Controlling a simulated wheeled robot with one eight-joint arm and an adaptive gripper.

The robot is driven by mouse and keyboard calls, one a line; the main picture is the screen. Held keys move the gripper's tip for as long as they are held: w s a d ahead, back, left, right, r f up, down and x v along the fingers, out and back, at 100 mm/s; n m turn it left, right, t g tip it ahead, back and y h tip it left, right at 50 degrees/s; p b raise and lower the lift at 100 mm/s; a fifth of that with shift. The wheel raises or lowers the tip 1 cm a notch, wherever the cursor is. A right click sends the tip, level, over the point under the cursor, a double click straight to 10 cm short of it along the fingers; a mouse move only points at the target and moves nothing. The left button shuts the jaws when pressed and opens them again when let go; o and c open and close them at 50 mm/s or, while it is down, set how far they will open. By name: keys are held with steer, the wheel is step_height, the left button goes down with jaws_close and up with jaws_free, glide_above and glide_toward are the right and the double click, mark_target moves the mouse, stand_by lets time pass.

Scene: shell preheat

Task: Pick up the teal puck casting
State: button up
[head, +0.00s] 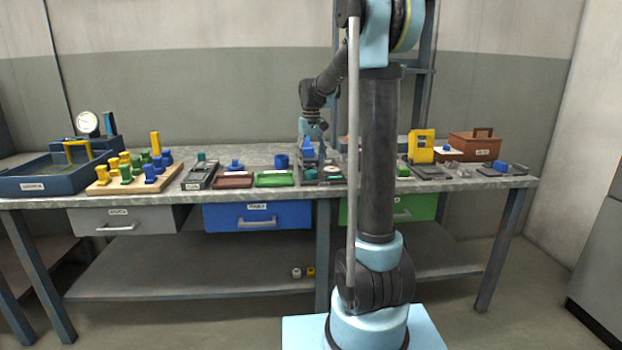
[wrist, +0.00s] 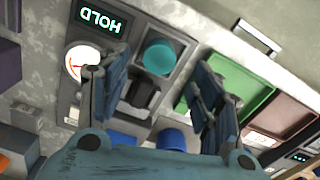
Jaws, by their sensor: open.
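The teal puck casting (wrist: 159,56) shows in the wrist view as a round teal disc on a dark fixture (wrist: 183,68), just beyond my fingertips. In the head view a small teal shape (head: 311,174) shows on the bench below my gripper (head: 309,150). In the wrist view my gripper (wrist: 158,78) is open, one blue finger on each side of the fixture. Nothing is held between the fingers. The disc lies ahead of the gap, apart from both fingers. Another teal piece (head: 201,157) stands on a grey device to the left in the head view.
The fixture has a lit HOLD display (wrist: 101,21) and a white dial (wrist: 82,61). A green tray (wrist: 252,68), a brown-red tray (wrist: 283,116) and a blue cylinder (wrist: 172,138) are nearby. A pegboard (head: 100,189) stands left. A brown box (head: 474,145) stands right.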

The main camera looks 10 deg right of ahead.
mark_target(311, 172)
steer(key=shift+s+d+f, duration=0.1)
steer(key=shift+f, duration=2.5)
steer(key=c, duration=1.2)
